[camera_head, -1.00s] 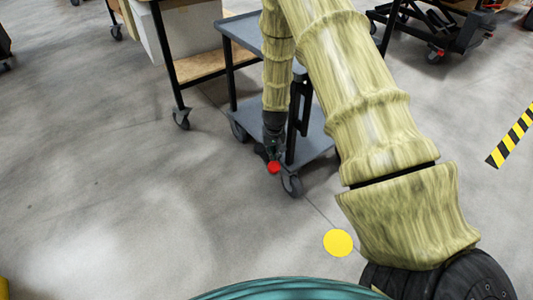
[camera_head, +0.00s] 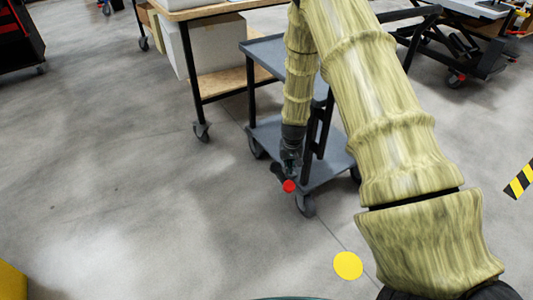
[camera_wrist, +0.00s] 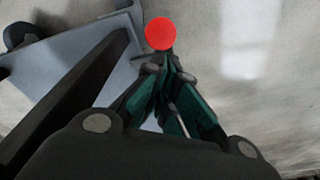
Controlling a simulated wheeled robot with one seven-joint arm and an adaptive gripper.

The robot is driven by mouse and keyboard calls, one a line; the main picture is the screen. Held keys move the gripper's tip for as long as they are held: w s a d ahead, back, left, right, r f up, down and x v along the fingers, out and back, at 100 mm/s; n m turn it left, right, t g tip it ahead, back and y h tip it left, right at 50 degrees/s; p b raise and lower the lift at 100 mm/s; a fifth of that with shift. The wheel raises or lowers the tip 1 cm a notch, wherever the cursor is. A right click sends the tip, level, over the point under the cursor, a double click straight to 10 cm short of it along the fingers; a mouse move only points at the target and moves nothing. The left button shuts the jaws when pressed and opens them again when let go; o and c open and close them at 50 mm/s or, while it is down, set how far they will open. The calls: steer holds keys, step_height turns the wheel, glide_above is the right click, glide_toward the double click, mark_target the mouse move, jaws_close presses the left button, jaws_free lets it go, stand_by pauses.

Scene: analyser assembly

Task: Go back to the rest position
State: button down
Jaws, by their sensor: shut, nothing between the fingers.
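My gripper (camera_head: 289,180) hangs fingers down at the end of my arm, in front of the grey two-shelf cart, in the head view. In the wrist view my gripper (camera_wrist: 164,60) has its fingers drawn together with nothing between them. A round red marker (camera_head: 289,186) shows at the fingertips, and it also shows in the wrist view (camera_wrist: 160,33). A flat yellow disc (camera_head: 348,265) appears at the lower middle of the head view, over the floor. My arm hides part of the cart.
The grey cart (camera_head: 267,133) stands close behind my gripper. A wood-topped workbench (camera_head: 200,9) is behind it. A black lift table (camera_head: 470,45) stands at the upper right. Yellow-black tape (camera_head: 520,180) is at the right edge. The floor at left is open.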

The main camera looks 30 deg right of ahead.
steer(key=s+a+f+n, duration=0.1)
steer(key=s+a+f, duration=0.2)
steer(key=s, duration=0.3)
steer(key=s+a+f+g, duration=0.1)
steer(key=s+a+f, duration=0.2)
steer(key=s, duration=0.3)
steer(key=s+a+f+n, duration=0.1)
steer(key=s+a+f, duration=0.2)
steer(key=s+f, duration=0.15)
steer(key=s+a+n, duration=0.1)
steer(key=s+a, duration=0.3)
steer(key=s, duration=0.4)
steer(key=s+a+n+y, duration=0.1)
steer(key=s+a, duration=0.3)
steer(key=s, duration=0.3)
steer(key=s+a+n, duration=0.1)
steer(key=s+a, duration=0.2)
steer(key=s, duration=0.5)
step_height(320, 180, up, 34)
steer(key=p, duration=3.4)
steer(key=shift+r+g, duration=0.15)
steer(key=shift+g, duration=0.15)
steer(key=shift+w+a, duration=0.1)
